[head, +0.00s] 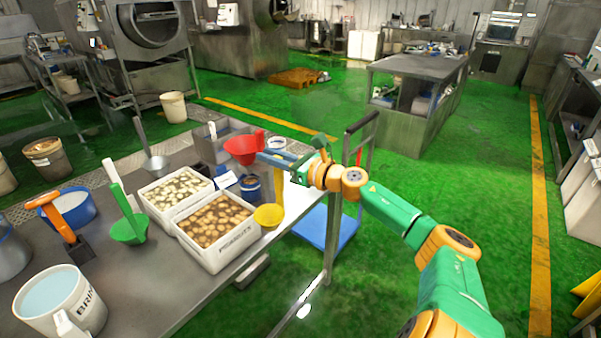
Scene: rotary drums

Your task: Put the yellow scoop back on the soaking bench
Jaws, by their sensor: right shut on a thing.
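The yellow scoop (268,216) hangs upright below my right gripper (274,160), bowl down, at the right edge of the bench beside the peanut crate. My right gripper comes in from the right and is shut on the top of the scoop's handle. Whether the bowl touches the bench or hangs in front of its edge I cannot tell. The steel soaking bench (185,285) fills the lower left. My left gripper is not in view.
Two white crates of nuts (218,262), (160,207) stand on the bench. Near them are a red scoop (241,151), a green scoop (129,230), an orange-handled tool (65,222) and a white bucket (58,298). A blue-decked cart (324,229) stands right of the bench.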

